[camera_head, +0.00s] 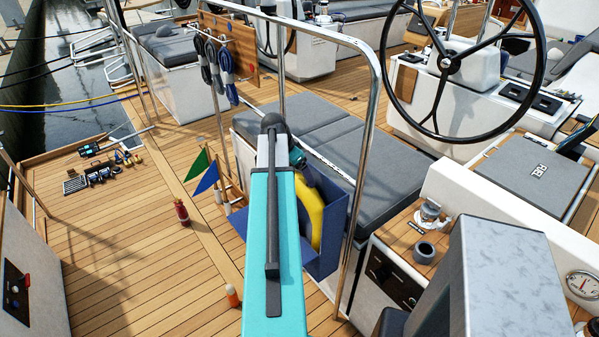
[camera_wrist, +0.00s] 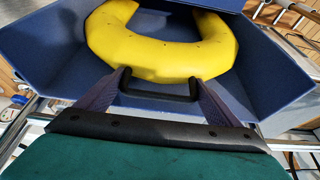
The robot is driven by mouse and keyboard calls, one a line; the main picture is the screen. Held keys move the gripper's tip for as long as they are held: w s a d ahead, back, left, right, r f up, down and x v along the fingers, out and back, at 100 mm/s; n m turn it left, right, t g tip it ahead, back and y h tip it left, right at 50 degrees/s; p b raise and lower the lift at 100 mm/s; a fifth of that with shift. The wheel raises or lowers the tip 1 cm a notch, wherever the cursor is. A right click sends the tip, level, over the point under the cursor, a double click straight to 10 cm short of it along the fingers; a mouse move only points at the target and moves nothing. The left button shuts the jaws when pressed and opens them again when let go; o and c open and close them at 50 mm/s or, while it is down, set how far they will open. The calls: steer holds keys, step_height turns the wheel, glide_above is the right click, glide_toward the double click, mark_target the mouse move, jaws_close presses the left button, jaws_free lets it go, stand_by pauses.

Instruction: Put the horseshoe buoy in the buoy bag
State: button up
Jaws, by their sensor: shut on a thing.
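The yellow horseshoe buoy (camera_head: 317,222) shows in the head view inside the open blue buoy bag (camera_head: 329,247), partly behind my arm. In the wrist view the buoy (camera_wrist: 165,55) lies between the blue walls of the bag (camera_wrist: 52,62), its curved middle towards me and its arms pointing away. A dark bar shows between the fingertips. I cannot tell whether the buoy rests on the bag's bottom.
A steel rail (camera_head: 371,120) rises beside the bag, with a grey cushioned bench (camera_head: 345,150) behind it. Green and blue flags (camera_head: 206,178) stand left of my arm. A red bottle (camera_head: 181,212) and an orange-topped one (camera_head: 232,296) stand on the open wooden deck.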

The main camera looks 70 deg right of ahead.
steer(key=shift+f, duration=0.2)
steer(key=o, duration=1.9)
steer(key=shift+o, duration=0.2)
steer(key=shift+r+p, duration=0.4)
steer(key=shift+r, duration=0.3)
steer(key=b+v, duration=0.3)
steer(key=v, duration=0.8)
steer(key=shift+a+r, duration=0.2)
steer(key=shift+r, duration=0.15)
